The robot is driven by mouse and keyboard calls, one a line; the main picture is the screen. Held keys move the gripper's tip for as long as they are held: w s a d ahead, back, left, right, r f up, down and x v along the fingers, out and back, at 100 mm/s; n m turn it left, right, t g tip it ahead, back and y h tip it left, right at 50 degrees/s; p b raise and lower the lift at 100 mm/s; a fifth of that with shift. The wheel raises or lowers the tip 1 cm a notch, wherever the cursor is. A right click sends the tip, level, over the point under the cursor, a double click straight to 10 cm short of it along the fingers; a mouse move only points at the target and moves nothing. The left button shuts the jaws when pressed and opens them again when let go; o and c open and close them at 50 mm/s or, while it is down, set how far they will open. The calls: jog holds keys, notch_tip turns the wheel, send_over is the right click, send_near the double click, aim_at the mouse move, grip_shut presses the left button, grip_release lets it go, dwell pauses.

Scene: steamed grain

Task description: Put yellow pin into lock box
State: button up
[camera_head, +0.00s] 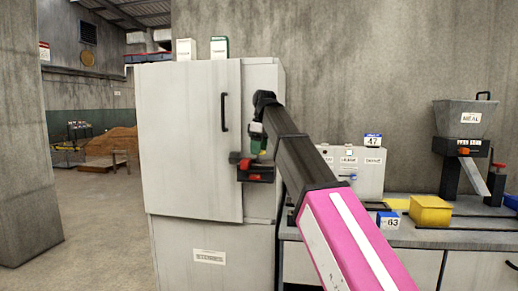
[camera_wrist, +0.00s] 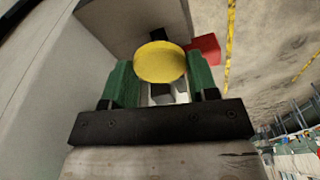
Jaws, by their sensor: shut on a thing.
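The yellow pin shows its round yellow head (camera_wrist: 160,62) in the wrist view. It sits between the green fingers of my gripper (camera_wrist: 160,85), which is shut on it. A dark box-like fitting with red parts (camera_head: 257,177), likely the lock box, is on the right part of the tall pale cabinet in the head view. My gripper (camera_head: 257,146) is just above this fitting, close to the cabinet. In the wrist view a red part (camera_wrist: 205,48) shows just beyond the pin. The pin's lower end is hidden, and I cannot tell whether it touches the fitting.
The tall cabinet (camera_head: 188,140) has a dark door handle (camera_head: 224,112). At right, a counter holds a yellow bin (camera_head: 430,211), a blue-and-white "63" block (camera_head: 388,220) and a grey meal hopper (camera_head: 470,118). Open floor (camera_head: 95,225) lies to the left.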

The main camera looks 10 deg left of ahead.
jog(key=shift+f, duration=0.6)
dwell(0.4)
jog(key=o, duration=0.7)
jog(key=shift+r, duration=0.1)
